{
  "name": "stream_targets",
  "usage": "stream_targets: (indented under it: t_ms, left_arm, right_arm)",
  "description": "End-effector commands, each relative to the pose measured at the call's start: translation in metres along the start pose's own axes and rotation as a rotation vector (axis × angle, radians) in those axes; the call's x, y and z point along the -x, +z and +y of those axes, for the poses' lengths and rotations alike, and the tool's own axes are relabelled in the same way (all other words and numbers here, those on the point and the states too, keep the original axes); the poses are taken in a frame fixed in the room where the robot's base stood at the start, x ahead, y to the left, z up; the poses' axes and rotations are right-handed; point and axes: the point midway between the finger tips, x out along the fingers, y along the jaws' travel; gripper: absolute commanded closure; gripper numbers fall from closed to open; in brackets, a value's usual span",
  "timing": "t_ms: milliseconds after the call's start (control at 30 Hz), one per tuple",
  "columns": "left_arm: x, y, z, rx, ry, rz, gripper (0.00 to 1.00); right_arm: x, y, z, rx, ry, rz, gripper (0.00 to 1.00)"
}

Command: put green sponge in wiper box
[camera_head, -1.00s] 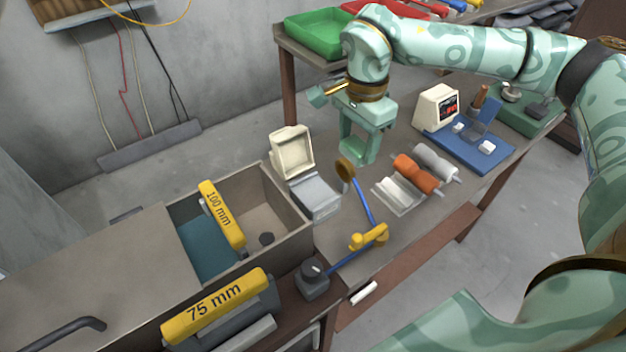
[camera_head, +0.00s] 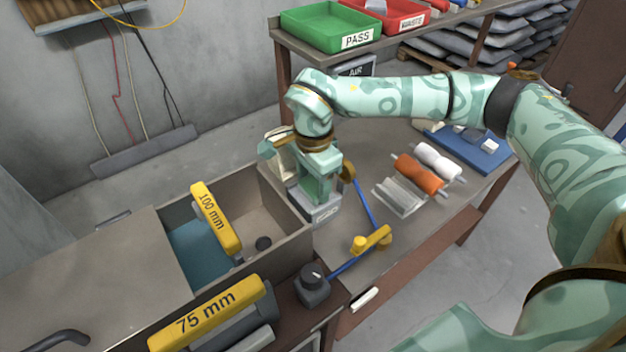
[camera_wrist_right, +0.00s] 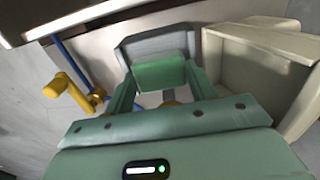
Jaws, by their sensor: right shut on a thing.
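The wiper box (camera_head: 322,214) is a small grey box with an open cream lid (camera_head: 275,160), standing beside the bin on the bench. In the right wrist view the grey box (camera_wrist_right: 150,42) and the cream lid (camera_wrist_right: 245,65) are close ahead. My right gripper (camera_head: 316,194) is over the box, pointing down. It is shut on the green sponge (camera_wrist_right: 160,76), which shows between the fingers in the wrist view, in front of the grey box. In the head view I cannot make the sponge out from the green fingers. My left gripper is not in view.
A bin (camera_head: 285,250) with yellow-handled tools stands at left. A blue and yellow arm fixture (camera_head: 372,240) is just right of the box. White and orange rollers (camera_head: 420,174) lie further right. Green and red trays (camera_head: 318,28) sit on the rear shelf.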

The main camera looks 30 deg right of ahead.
Motion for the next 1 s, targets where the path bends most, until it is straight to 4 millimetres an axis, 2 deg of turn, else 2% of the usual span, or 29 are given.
stream_targets:
  t_ms: [233,267,600,767,1000]
  left_arm:
    - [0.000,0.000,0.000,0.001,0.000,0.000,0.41]
    - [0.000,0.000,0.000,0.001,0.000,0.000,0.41]
    - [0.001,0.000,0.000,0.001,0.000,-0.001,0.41]
    - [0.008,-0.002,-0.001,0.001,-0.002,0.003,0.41]
    - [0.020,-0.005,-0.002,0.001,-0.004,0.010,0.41]
  right_arm:
    - [-0.002,0.000,0.000,0.000,0.001,0.001,0.66]
    - [-0.001,0.000,0.000,0.000,0.000,0.001,0.36]
    - [0.002,0.000,0.000,0.000,-0.001,0.001,0.36]
    - [0.029,-0.001,-0.001,-0.001,-0.006,0.002,0.36]
    - [0.086,-0.001,-0.001,-0.001,-0.006,0.002,0.36]
